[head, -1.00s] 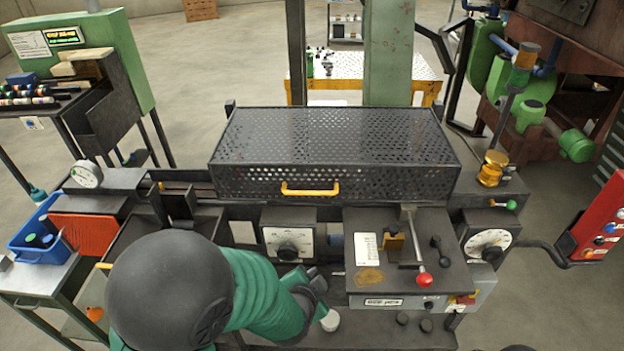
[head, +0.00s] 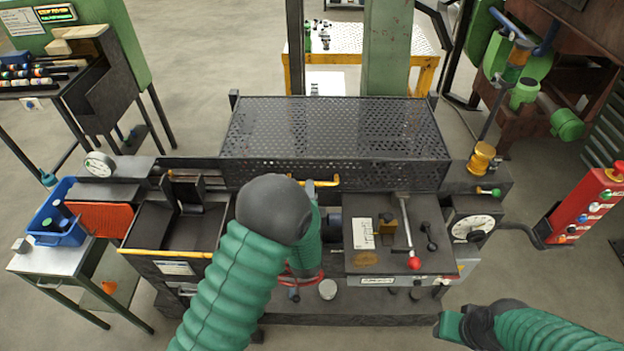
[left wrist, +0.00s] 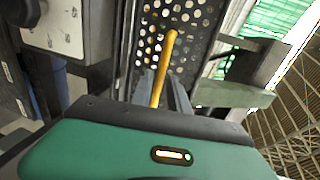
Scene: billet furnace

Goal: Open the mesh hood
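The mesh hood (head: 335,130) is a dark perforated box lying closed over the bench top, with a yellow bar handle (head: 326,183) on its front face. My left arm bends in front of the hood and hides the handle's left part and most of the gripper. In the left wrist view, the handle (left wrist: 165,62) runs between the two grey fingers of my left gripper (left wrist: 162,84), with the mesh behind. The fingers look apart around the handle; contact is not clear.
A control panel with a red-knobbed lever (head: 414,262) stands right of my left arm. A dark bin (head: 165,240) with a yellow edge is to the left. A brass-coloured fitting (head: 482,158) stands right of the hood, and a red button box (head: 585,205) is further right.

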